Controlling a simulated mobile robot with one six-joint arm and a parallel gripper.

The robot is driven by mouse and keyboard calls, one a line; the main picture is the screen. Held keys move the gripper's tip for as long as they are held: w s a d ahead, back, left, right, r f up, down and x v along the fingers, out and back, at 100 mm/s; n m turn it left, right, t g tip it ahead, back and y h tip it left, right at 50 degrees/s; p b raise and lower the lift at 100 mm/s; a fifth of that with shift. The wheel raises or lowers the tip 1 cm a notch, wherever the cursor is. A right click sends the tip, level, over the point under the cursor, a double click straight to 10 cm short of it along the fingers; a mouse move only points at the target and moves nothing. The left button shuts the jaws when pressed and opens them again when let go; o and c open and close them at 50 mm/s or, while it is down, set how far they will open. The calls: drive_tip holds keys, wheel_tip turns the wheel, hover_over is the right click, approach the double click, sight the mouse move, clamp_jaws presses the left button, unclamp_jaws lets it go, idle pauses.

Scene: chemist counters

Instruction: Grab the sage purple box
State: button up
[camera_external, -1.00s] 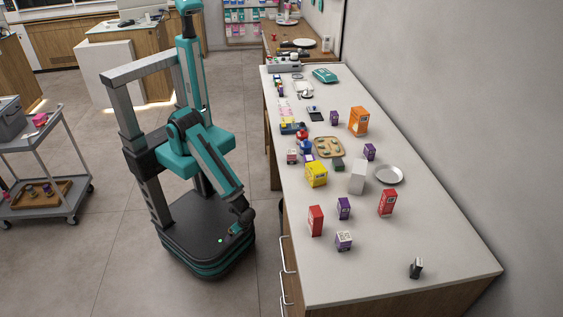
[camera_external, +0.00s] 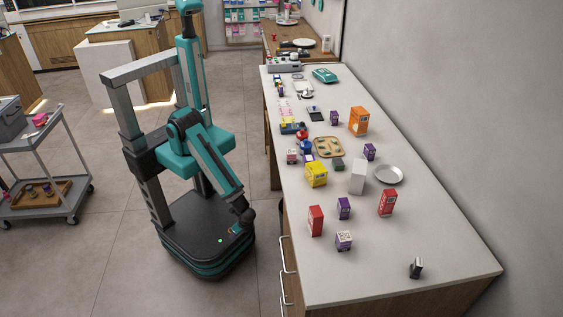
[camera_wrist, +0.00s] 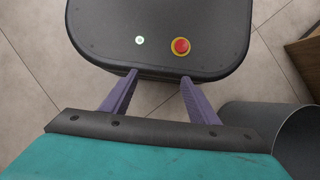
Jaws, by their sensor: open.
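Several small purple boxes stand on the long white counter (camera_external: 440,252). One is in the front middle (camera_external: 344,208); another purple-and-white box (camera_external: 343,240) is nearer the front edge. A third purple box (camera_external: 369,151) is near the plate, and one more purple box (camera_external: 334,117) is farther back. I cannot tell which is the sage one; labels are too small. My gripper (camera_wrist: 158,90) is open and empty in the wrist view, its purple fingers apart and pointing down over my base. In the external view it hangs left of the counter, below its top.
Red boxes (camera_external: 316,221) (camera_external: 387,203), a yellow box (camera_external: 316,173), a white box (camera_external: 357,176) and an orange box (camera_external: 358,121) stand around the purple ones. A plate (camera_external: 389,174) lies behind. A trolley (camera_external: 35,140) is at far left. The counter's near right part is mostly clear.

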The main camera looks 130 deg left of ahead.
drive_tip(key=w+d+r+n+t+y, duration=0.15)
drive_tip(key=w+r, duration=0.25)
drive_tip(key=w, duration=0.4)
drive_tip(key=w+r+t+y+p, duration=0.1)
drive_tip(key=w+r+t+y, duration=0.25)
drive_tip(key=w, duration=0.55)
drive_tip(key=w+d+r+n+t+y, duration=0.1)
drive_tip(key=w+r+t+y, duration=0.1)
drive_tip(key=w+r, duration=0.45)
drive_tip(key=w+d+r+n+t+y+p, duration=0.15)
drive_tip(key=w+d+r+t, duration=0.25)
drive_tip(key=w+d+r, duration=0.7)
drive_tip(key=w+d+r+n+t, duration=0.2)
drive_tip(key=w+d+r+t, duration=0.45)
drive_tip(key=r, duration=0.55)
drive_tip(key=w+r+n+y, duration=0.1)
drive_tip(key=w+r, duration=0.2)
drive_tip(key=r, duration=0.1)
drive_tip(key=w+r+n+y, duration=0.1)
drive_tip(key=w+r, duration=0.3)
drive_tip(key=r, duration=0.1)
drive_tip(key=w+r+n+y, duration=0.1)
drive_tip(key=w+r+y, duration=0.1)
drive_tip(key=r, duration=0.3)
drive_tip(key=shift+w+a+r+p, duration=0.2)
drive_tip(key=shift+w+a+p, duration=0.2)
drive_tip(key=shift+w, duration=0.3)
drive_tip(key=shift+w+a+r+y, duration=0.25)
drive_tip(key=shift+w+a+r, duration=0.05)
drive_tip(key=shift+a, duration=0.05)
